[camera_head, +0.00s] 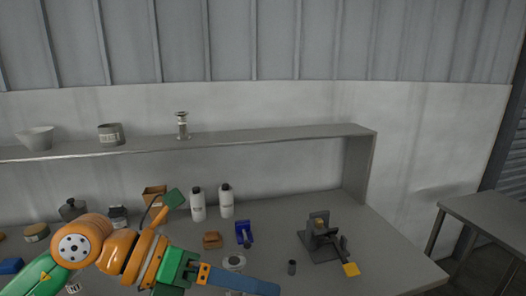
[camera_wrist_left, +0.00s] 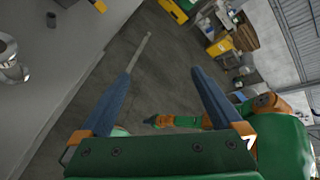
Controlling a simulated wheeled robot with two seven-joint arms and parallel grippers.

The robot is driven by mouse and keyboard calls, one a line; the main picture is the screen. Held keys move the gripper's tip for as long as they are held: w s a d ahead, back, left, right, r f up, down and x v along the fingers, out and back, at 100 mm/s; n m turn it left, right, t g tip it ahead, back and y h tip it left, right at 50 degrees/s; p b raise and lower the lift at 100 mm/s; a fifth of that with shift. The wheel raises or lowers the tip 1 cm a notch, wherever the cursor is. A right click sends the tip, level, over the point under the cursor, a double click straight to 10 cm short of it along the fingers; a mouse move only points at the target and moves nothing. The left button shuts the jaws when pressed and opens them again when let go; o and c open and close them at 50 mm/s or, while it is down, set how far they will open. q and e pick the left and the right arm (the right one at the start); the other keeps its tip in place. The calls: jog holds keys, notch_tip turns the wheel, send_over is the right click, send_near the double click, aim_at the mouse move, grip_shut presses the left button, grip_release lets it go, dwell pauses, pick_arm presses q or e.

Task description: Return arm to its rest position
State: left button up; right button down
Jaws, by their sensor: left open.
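My left arm enters the head view from the lower left in green and orange. My left gripper (camera_head: 262,287) is low in the middle, in front of the bench, with blue fingers. In the left wrist view my left gripper (camera_wrist_left: 162,72) is open, its two blue fingers wide apart with nothing between them, above the grey floor. The bench edge lies left of the fingers there. An orange and green arm of mine shows small behind the fingers; its end is too small to read. My right gripper does not show in the head view.
The bench carries two white bottles (camera_head: 198,204), a blue holder (camera_head: 244,233), a small brown box (camera_head: 212,240), a dark device (camera_head: 320,240) and a small dark cylinder (camera_head: 292,267). A shelf (camera_head: 280,137) runs behind. A side table (camera_head: 490,222) stands right. Bench space right of the device is clear.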

pick_arm(q)
jog(key=d+r+n+t+h, duration=0.1)
jog(key=d+r+n+h, duration=0.4)
jog(key=r+h, duration=0.4)
jog(key=w+a+n+t+y, duration=0.2)
jog(key=w+a+n+t, duration=0.3)
jog(key=n+t, duration=0.8)
jog(key=w+a+f+n+y, duration=0.2)
jog(key=a+f+n+y, duration=0.4)
jog(key=f+n+y, duration=0.4)
jog(key=w+a+f+n+y, duration=0.1)
jog(key=a+f+n+y, duration=0.7)
jog(key=f, duration=0.4)
jog(key=s+f+n+g, duration=0.4)
jog(key=s+f+g, duration=0.9)
jog(key=s+f, duration=0.8)
notch_tip(320, 180, down, 22)
jog(key=s+b, duration=0.3)
jog(key=b, duration=0.3)
jog(key=s+a+f+g+y+b, duration=0.1)
jog(key=s+f+b, duration=0.3)
jog(key=s+f, duration=0.7)
notch_tip(320, 180, down, 2)
jog(key=shift+s+a+f+g, duration=0.1)
jog(key=shift+s+a+g, duration=0.1)
jog(key=shift+a+g, duration=0.35)
